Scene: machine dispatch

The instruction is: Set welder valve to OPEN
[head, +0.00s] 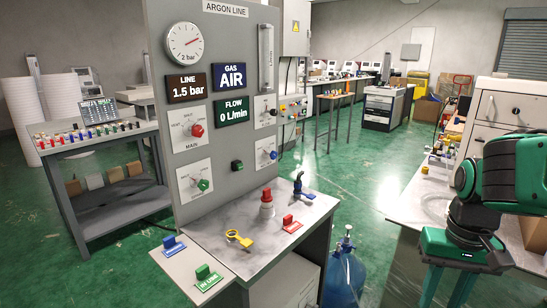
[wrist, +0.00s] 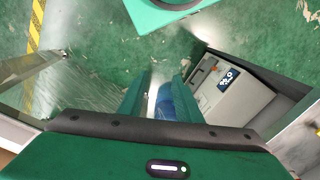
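A grey panel (head: 220,130) headed "ARGON LINE" stands at the left-centre of the head view. It carries a red knob marked MAIN (head: 195,130), a green knob (head: 203,184), a black knob (head: 272,111) and a blue knob (head: 272,154). Apart from MAIN, the knob labels are too small to read, so I cannot tell which is the welder valve. Displays read LINE 1.5 bar, GAS AIR and FLOW 0 L/min. My gripper (head: 447,290) is at the lower right, pointing down, well apart from the panel. In the wrist view its fingers (wrist: 157,103) are parted and empty.
The panel's bench (head: 225,220) holds a red-topped fitting (head: 267,203), a yellow fitting (head: 239,239), a dark blue fitting (head: 299,186) and coloured tags. A blue gas cylinder (head: 343,272) stands on the floor beside it. A white-topped counter (head: 410,207) is near my arm.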

